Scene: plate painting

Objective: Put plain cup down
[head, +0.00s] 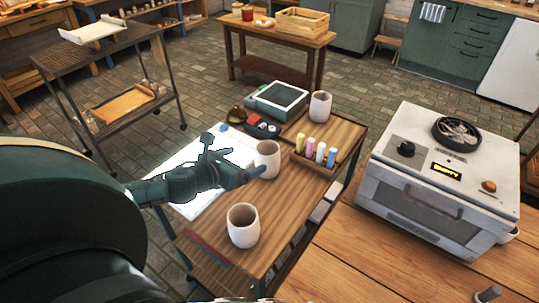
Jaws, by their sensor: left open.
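Plain off-white cups stand upright on the wooden work table (211,239). One plain cup (267,156) is in the middle, one (243,226) is nearer the front, and one (320,107) is at the back. My left gripper (249,174) is open beside the lower left of the middle cup, its fingers pointing toward it. I cannot tell if a finger touches that cup. My right gripper is not in view.
A tray of coloured bottles (319,157) is right of the middle cup. A dark green device (277,100) stands behind, and white sheets (204,202) lie under my forearm. A white oven (441,178) stands on the right. The wood between the cups is clear.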

